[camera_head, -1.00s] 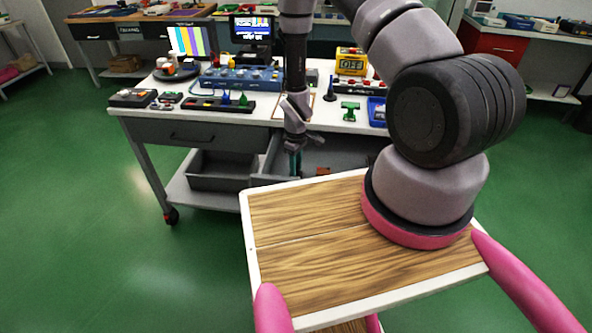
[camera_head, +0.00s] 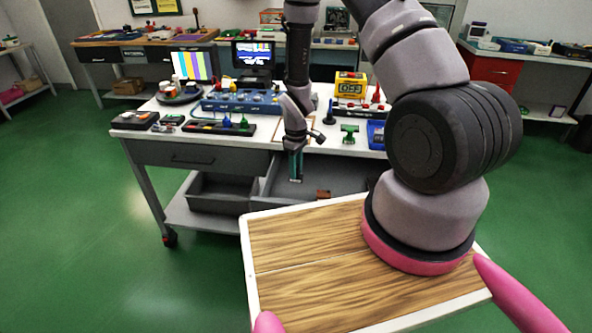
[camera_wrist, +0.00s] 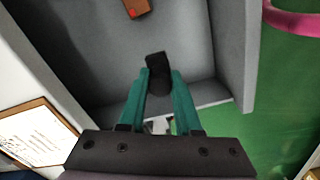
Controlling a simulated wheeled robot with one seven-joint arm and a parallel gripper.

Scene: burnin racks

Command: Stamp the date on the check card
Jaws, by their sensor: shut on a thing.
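My gripper (camera_wrist: 157,88) points down over the open grey drawer (camera_head: 345,178) under the white workbench. Its teal fingers (camera_head: 296,165) are shut on a small dark stamp-like piece (camera_wrist: 156,66) with a squarish end. The piece appears clear of the drawer floor; its printing face is hidden. A white sheet in a brown frame, probably the check card (camera_wrist: 38,137), lies at the lower left of the wrist view. In the head view the card (camera_head: 313,103) is on the bench top behind my wrist, partly hidden.
A brown block with a red spot (camera_wrist: 136,8) lies in the drawer; it also shows in the head view (camera_head: 322,193). The bench holds a blue device (camera_head: 240,102), a green stand (camera_head: 349,133), a dark blue-based stamp-shaped item (camera_head: 329,112) and a yellow box (camera_head: 350,84).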

